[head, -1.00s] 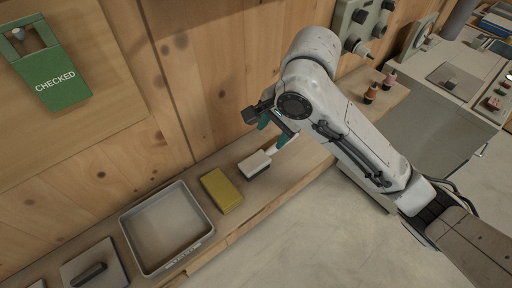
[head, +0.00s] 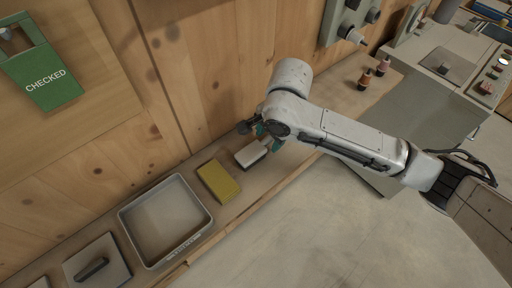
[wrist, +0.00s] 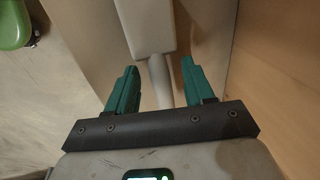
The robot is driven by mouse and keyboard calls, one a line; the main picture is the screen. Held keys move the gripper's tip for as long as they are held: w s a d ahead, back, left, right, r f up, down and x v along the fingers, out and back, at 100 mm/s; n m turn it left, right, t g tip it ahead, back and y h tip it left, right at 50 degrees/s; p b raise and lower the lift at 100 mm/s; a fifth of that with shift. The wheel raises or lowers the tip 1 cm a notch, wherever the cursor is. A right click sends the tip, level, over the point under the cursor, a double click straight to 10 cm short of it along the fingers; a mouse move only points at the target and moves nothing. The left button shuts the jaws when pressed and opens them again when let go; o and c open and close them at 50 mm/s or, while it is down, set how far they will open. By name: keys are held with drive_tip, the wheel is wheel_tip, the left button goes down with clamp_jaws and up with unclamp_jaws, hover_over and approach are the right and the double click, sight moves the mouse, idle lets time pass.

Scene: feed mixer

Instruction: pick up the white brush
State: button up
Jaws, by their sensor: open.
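The white brush (head: 251,153) lies on the wooden shelf against the plank wall, just right of the yellow block. My gripper (head: 268,138) is over its handle end in the head view and partly hides the handle. In the wrist view the brush's white block (wrist: 146,25) is at the top, with its pale handle (wrist: 160,80) running down between the two teal fingers. My gripper (wrist: 159,66) is open, with a finger on each side of the handle and visible gaps to it. I cannot tell how far above the handle the fingers are.
A yellow block (head: 218,181) lies left of the brush, then a grey metal tray (head: 122,216) and a flat plate with a dark handle (head: 97,268). Small bottles (head: 365,80) stand farther right on the shelf. A green rounded object (wrist: 14,28) shows in the wrist view.

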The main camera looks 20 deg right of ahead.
drive_tip(key=shift+w+f, duration=0.15)
drive_tip(key=shift+f, duration=0.6)
drive_tip(key=shift+c, duration=0.3)
clamp_jaws()
